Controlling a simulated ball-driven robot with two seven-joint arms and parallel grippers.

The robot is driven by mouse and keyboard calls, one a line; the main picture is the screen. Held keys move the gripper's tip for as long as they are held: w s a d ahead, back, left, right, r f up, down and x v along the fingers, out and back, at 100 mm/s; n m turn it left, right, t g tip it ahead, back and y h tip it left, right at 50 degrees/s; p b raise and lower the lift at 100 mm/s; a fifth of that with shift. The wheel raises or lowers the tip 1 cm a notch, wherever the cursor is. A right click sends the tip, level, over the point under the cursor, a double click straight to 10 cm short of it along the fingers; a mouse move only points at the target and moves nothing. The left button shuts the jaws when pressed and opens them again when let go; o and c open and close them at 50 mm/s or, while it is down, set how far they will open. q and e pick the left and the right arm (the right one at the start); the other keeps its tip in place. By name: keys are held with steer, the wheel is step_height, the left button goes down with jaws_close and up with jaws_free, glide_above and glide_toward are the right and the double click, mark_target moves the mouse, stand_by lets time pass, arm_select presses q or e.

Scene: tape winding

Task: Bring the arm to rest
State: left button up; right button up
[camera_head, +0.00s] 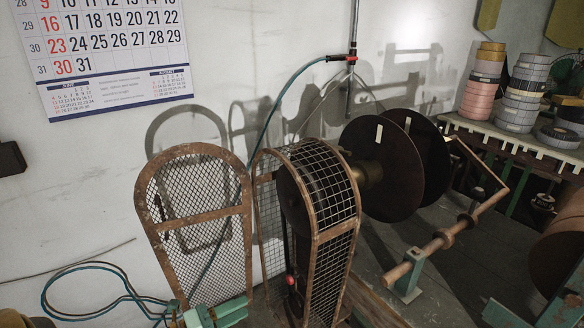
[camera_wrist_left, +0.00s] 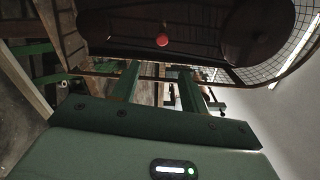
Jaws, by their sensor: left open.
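My left gripper (camera_head: 222,312) shows at the bottom of the head view, low beside the mesh guard of the winding machine. In the left wrist view its two green fingers (camera_wrist_left: 157,78) stand apart with nothing held between them. The belt guard (camera_head: 308,190), a rusty frame with wire mesh, stands just to its right. A red knob (camera_head: 290,280) sits low on the guard; the red knob also shows beyond the fingers in the left wrist view (camera_wrist_left: 162,40). My right gripper is not in view.
A flat mesh panel (camera_head: 195,215) stands behind the left gripper. Large dark discs (camera_head: 378,165) and a rod (camera_head: 455,228) are right of the guard. Stacked tape rolls (camera_head: 485,85) sit on a shelf. A teal hose (camera_head: 90,268) loops at lower left. A calendar (camera_head: 105,50) hangs on the wall.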

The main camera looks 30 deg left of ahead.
arm_select(q)
steer(key=s+a+f+n+g+y, duration=0.2)
steer(key=a+f+n+y, duration=0.1)
steer(key=f+n, duration=0.3)
steer(key=s+a+f+n+g+y, duration=0.1)
steer(key=s+a+f+n+y, duration=0.3)
steer(key=f, duration=0.4)
steer(key=s+d+f+n+g+y+p, duration=0.1)
steer(key=s+f+n+g, duration=0.45)
steer(key=s+f, duration=0.4)
steer(key=s+d+f+n+g+p, duration=0.1)
steer(key=s+d+f+n+g, duration=0.2)
steer(key=s+f, duration=0.4)
steer(key=s+d+f+n+g+p, duration=0.1)
steer(key=s+d+f+n+g, duration=0.25)
steer(key=s, duration=0.65)
steer(key=s+d+f+m+g+h+p, duration=0.1)
steer(key=s+d, duration=0.7)
steer(key=d, duration=0.2)
steer(key=shift+d+f+g+p, duration=0.25)
steer(key=shift+g+p, duration=0.05)
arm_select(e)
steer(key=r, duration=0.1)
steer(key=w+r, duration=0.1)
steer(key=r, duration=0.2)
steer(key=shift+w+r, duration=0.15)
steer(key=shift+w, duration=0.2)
